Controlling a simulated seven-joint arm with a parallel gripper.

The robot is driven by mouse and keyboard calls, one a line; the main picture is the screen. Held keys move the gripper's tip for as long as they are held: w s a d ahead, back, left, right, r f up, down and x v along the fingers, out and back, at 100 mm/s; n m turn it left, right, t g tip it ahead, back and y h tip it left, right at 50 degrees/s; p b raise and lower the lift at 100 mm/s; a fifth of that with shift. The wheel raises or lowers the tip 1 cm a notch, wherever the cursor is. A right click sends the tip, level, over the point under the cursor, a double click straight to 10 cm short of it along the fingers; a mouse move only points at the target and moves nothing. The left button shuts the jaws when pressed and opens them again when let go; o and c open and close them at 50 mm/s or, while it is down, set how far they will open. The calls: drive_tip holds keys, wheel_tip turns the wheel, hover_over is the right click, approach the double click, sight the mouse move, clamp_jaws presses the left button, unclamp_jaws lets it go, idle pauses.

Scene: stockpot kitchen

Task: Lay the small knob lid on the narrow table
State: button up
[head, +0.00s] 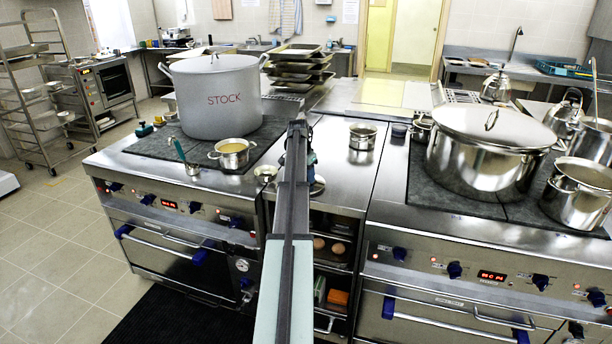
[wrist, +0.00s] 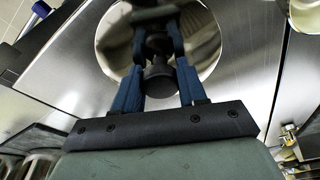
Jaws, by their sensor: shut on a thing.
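The small knob lid (wrist: 203,42) is a round, shiny metal disc with a dark knob, in the upper middle of the wrist view. My gripper (wrist: 158,62) has its blue fingers closed on both sides of the knob. In the head view my gripper (head: 297,150) is mostly behind my arm, and only a sliver of the lid (head: 318,187) shows to its right. The narrow table (head: 345,178) is the steel top between the two stoves. The lid is over its front left part; I cannot tell whether it touches the top.
A small pot (head: 363,137) stands farther back on the steel top. The big STOCK pot (head: 215,98) and a small pan (head: 232,154) stand on the left stove. A large lidded pot (head: 480,160) stands on the right stove. The table's front right is clear.

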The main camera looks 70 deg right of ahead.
drive_tip(key=shift+f, duration=0.1)
drive_tip(key=o, duration=0.8)
drive_tip(key=shift+o, duration=0.2)
wheel_tip(320, 180, up, 12)
drive_tip(key=a, duration=0.2)
drive_tip(key=shift+w, duration=0.45)
drive_tip(key=shift+a, duration=0.1)
